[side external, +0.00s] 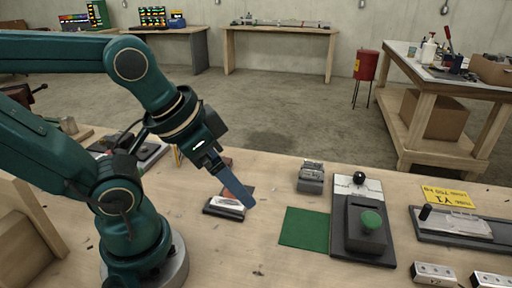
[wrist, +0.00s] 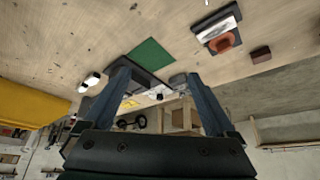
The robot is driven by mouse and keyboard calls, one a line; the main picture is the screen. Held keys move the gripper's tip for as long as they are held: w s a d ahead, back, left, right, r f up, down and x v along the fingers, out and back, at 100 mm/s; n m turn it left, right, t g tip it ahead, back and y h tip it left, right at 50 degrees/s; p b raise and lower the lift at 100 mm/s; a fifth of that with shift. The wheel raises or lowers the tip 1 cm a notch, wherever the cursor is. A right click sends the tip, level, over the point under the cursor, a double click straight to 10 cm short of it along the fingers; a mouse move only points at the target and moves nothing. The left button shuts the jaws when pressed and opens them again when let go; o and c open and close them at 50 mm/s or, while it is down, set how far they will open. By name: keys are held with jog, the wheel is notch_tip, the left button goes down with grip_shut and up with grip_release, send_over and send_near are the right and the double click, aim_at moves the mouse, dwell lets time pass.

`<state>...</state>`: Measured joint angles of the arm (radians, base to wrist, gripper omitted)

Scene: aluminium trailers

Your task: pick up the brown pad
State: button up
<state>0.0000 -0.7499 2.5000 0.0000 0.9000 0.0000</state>
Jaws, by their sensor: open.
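A small dark brown block (wrist: 261,54), which looks like the brown pad, lies on the table at the upper right of the wrist view. In the side view a brown patch (side external: 226,161) shows behind my gripper, partly hidden. Near it, a dark plate (wrist: 213,22) carries a white piece and a reddish-brown piece (wrist: 223,42); this plate also shows in the side view (side external: 212,210), partly behind a finger. My gripper (side external: 246,203) is tilted down over the plate in the side view. In the wrist view its blue fingers (wrist: 157,75) are apart, with nothing held between them.
Small grey metal blocks (side external: 311,178) sit behind the mat. A fixture with a yellow sign (side external: 447,196) is farther right. Bare tabletop lies in front.

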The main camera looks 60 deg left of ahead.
jog(key=w+a+n+t+y, duration=0.15)
jog(key=w+a+n, duration=0.25)
jog(key=w+a, duration=0.75)
jog(key=s+a+f+n+g, duration=0.1)
jog(key=a+f, duration=0.2)
jog(key=a, duration=0.1)
jog(key=s+a+f+n+g+y, duration=0.1)
jog(key=a+f+n, duration=0.1)
jog(key=a, duration=0.3)
jog(key=s+a+f+n+g, duration=0.1)
jog(key=a+f+n+g, duration=0.1)
jog(key=a+f, duration=0.2)
jog(key=shift+s+a+f+y, duration=0.25)
jog(key=shift+s+f, duration=0.15)
jog(key=shift+f, duration=0.1)
jog(key=shift+s+a+f, duration=0.1)
jog(key=shift+a+f, duration=0.05)
jog(key=shift+x, duration=2.4)
